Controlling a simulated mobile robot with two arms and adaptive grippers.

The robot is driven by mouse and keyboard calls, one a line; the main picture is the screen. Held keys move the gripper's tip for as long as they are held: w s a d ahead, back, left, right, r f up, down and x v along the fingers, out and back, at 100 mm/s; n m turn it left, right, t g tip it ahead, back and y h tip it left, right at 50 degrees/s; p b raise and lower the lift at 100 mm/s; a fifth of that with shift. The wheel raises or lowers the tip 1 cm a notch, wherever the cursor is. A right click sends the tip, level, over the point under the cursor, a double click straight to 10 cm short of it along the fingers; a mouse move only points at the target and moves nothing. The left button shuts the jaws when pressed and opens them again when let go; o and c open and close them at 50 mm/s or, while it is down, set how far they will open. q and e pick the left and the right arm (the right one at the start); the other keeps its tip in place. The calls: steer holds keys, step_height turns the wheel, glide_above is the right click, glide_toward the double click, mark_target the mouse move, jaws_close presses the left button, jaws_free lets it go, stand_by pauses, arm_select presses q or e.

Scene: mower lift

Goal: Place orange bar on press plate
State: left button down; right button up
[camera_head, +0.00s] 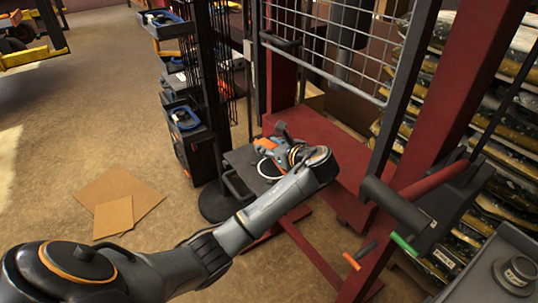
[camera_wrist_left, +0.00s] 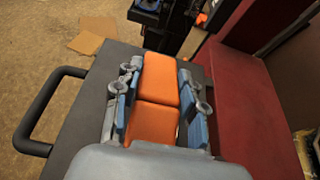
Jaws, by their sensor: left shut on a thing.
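The orange bar (camera_wrist_left: 159,80) is between the blue finger pads of my left gripper (camera_wrist_left: 158,95) in the left wrist view. A dark seam or step crosses the orange, so it shows as two sections. The gripper is shut on it. The dark grey press plate (camera_wrist_left: 75,115), with a bent handle on its left side, lies beneath the gripper and bar. In the head view the plate (camera_head: 239,160) sits at the red press, with my left gripper (camera_head: 272,145) over it. Whether the bar touches the plate cannot be told. My right gripper is not in view.
The red press frame (camera_head: 325,165) with a wire mesh guard (camera_head: 340,45) stands right of the plate. A black rack with blue-edged trays (camera_head: 183,118) stands behind it, left. Cardboard sheets (camera_head: 115,205) lie on the floor. Floor at the left is mostly free.

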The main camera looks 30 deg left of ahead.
mark_target(269, 162)
arm_select(q)
steer(key=shift+w+a+f, duration=0.1)
steer(key=shift+f, duration=0.75)
steer(key=shift+w+a+f, duration=0.1)
steer(key=shift+f, duration=0.75)
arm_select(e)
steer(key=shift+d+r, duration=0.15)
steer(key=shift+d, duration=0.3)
arm_select(q)
steer(key=shift+s+f+p, duration=0.1)
steer(key=shift+f+p, duration=0.1)
steer(key=shift+p, duration=0.1)
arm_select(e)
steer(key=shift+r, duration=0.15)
arm_select(q)
steer(key=shift+f, duration=0.1)
steer(key=c, duration=0.8)
jaws_free()
steer(key=shift+s+d+f, duration=0.1)
steer(key=shift+f, duration=0.15)
steer(key=shift+r, duration=0.1)
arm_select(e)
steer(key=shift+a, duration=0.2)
